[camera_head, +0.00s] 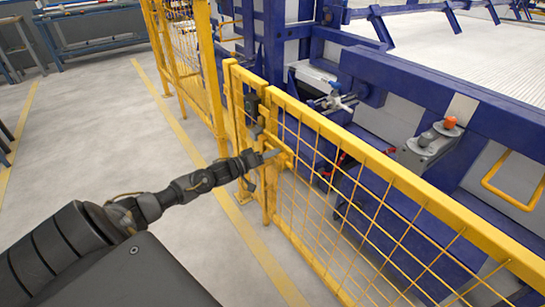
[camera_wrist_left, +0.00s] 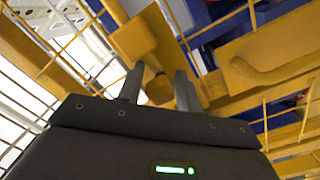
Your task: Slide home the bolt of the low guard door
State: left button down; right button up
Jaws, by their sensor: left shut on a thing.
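The low guard door (camera_head: 345,180) is a yellow frame with wire mesh, in front of the blue machine. My left gripper (camera_head: 266,148) is at its upper left end, by the yellow post. In the left wrist view my left gripper (camera_wrist_left: 158,84) has its two dark fingers on either side of a small yellow knob of the bolt (camera_wrist_left: 158,91), and it is shut on it. A yellow block (camera_wrist_left: 133,38) and a yellow plate with a curved handle (camera_wrist_left: 265,60) are just beyond the fingers. The bolt's tip is not clearly visible. My right gripper is out of view.
A taller yellow mesh fence (camera_head: 182,60) stands behind on the left. The grey floor (camera_head: 100,130) at left is clear.

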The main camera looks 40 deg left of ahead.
pick_arm(q)
jog(key=a, duration=0.2)
jog(key=w+a, duration=0.1)
jog(key=a, duration=0.1)
jog(key=shift+w+a+b, duration=0.15)
jog(key=shift+a+b, duration=0.15)
jog(key=shift+a+r, duration=0.1)
jog(key=shift+a, duration=0.05)
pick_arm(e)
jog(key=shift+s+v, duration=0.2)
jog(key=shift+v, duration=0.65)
pick_arm(q)
jog(key=c, duration=1.2)
grip_release()
jog(key=shift+a, duration=0.1)
jog(key=shift+o, duration=0.2)
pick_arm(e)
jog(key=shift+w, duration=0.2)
pick_arm(q)
jog(key=p, duration=0.2)
send_near(266, 144)
jog(key=v, duration=0.2)
jog(key=shift+s, duration=0.4)
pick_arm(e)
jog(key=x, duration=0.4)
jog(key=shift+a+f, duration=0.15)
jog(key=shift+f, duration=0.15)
